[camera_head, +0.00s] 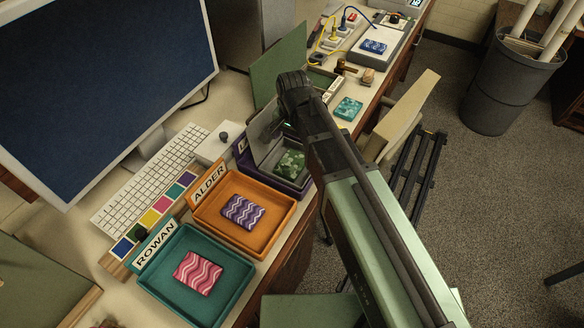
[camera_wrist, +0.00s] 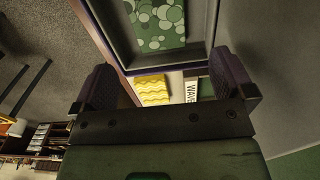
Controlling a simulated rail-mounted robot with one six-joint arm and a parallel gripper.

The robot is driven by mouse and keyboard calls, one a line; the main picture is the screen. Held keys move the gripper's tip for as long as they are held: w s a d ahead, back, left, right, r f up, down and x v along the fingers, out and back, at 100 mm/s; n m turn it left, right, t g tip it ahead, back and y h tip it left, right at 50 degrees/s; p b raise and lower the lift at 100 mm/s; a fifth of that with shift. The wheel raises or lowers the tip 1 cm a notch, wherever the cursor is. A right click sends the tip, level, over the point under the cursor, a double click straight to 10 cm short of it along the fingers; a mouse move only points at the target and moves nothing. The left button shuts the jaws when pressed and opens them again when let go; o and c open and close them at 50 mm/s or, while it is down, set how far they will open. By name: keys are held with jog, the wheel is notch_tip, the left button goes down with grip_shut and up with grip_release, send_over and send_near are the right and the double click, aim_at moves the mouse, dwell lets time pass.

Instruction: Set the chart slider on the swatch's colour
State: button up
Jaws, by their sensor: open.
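The colour chart (camera_head: 161,204) is a strip of dark blue, green, yellow, pink, teal and purple squares beside the keyboard. Patterned swatches lie about: a pink wavy one (camera_head: 198,272) in the ROWAN tray, a purple wavy one (camera_head: 243,212) in the ALDER tray, and a green dotted one (camera_head: 289,165) in a purple tray. The wrist view also shows the green one (camera_wrist: 158,22) and a yellow wavy one (camera_wrist: 152,90). My gripper (camera_wrist: 163,62) is open and empty, near the purple tray; the arm partly hides it in the head view.
The teal ROWAN tray (camera_head: 147,292) and orange ALDER tray (camera_head: 201,217) stand along the table's front edge. A monitor (camera_head: 95,80) and keyboard (camera_head: 150,180) stand at left.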

notch_tip(320, 180, down, 9)
jog(key=b, duration=0.7)
jog(key=shift+d+f+b, duration=0.1)
jog(key=shift+f+b, duration=0.05)
jog(key=shift+b, duration=0.2)
jog(key=shift+r, duration=0.25)
jog(key=c, duration=1)
notch_tip(320, 180, up, 20)
jog(key=p, duration=2.1)
jog(key=b, duration=0.6)
send_over(294, 160)
notch_tip(294, 160, down, 6)
jog(key=r, duration=0.1)
jog(key=shift+s+p, duration=0.1)
jog(key=shift+p, duration=0.2)
